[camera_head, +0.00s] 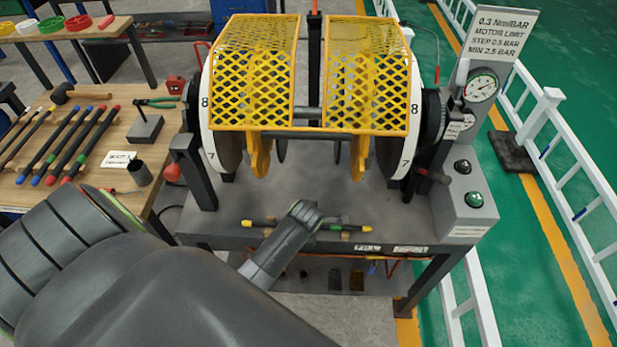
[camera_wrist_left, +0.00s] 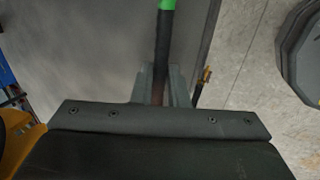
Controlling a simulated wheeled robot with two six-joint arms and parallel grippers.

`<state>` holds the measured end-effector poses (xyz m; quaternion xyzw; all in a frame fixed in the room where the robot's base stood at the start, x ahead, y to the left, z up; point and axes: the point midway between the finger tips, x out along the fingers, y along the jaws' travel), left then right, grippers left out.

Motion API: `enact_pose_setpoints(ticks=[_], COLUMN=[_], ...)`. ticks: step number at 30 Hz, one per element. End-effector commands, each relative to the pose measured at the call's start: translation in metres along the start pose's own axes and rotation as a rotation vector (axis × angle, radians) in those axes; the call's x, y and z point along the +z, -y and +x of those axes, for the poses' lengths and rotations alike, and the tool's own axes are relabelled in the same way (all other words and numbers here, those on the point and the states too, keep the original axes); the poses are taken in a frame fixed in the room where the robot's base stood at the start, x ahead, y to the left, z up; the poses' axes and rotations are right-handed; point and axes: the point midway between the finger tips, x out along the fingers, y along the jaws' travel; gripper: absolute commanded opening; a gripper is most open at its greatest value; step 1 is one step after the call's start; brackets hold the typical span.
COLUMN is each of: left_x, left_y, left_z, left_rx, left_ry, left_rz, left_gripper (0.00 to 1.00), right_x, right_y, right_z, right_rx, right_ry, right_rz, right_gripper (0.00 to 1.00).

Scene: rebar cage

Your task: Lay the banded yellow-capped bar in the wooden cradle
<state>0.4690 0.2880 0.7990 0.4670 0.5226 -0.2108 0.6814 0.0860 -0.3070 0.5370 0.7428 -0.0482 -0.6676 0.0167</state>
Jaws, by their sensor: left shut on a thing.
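The yellow-capped bar (camera_head: 335,227) lies roughly level along the front of the grey bench in the head view. It is dark with a green band, and a yellow cap shows at each end. Small brown wooden pieces of the cradle (camera_head: 345,236) show by the bar; I cannot tell whether the bar rests on them. My left wrist covers the bar's middle in the head view. In the left wrist view my left gripper (camera_wrist_left: 160,84) is shut on the bar, with the green band beyond the fingers. My right gripper is not in view.
A yellow mesh guard (camera_head: 254,65) and numbered discs stand over the bench behind the bar. A gauge post (camera_head: 480,90) with buttons stands at the right. A wooden table (camera_head: 125,135) with several capped bars and pliers is at the left. White railings run along the right.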

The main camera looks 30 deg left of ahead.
Motion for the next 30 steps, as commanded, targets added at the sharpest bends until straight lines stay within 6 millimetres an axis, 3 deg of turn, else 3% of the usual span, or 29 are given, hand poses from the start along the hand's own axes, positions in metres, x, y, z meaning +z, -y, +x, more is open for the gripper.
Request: enact_pose_setpoints(ticks=[4, 5, 9, 21, 30], left_x=[0.001, 0.000, 0.000, 0.000, 0.001], left_y=[0.000, 0.001, 0.001, 0.000, 0.000], left_z=[0.002, 0.002, 0.002, -0.003, -0.043], left_rx=[0.003, 0.000, 0.000, -0.001, 0.002], left_ry=[0.002, 0.000, 0.000, 0.000, 0.003], left_rz=[0.000, 0.000, 0.000, 0.000, -0.001], left_gripper=[0.00, 0.17, 0.35, 0.36, 0.36], right_x=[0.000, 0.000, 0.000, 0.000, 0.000], right_y=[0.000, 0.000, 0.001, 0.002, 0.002], right_z=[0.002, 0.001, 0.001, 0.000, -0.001], right_rx=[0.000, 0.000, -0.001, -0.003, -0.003], right_ry=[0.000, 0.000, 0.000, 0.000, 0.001], right_rz=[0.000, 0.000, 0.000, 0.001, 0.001], right_gripper=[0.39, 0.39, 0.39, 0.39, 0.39])
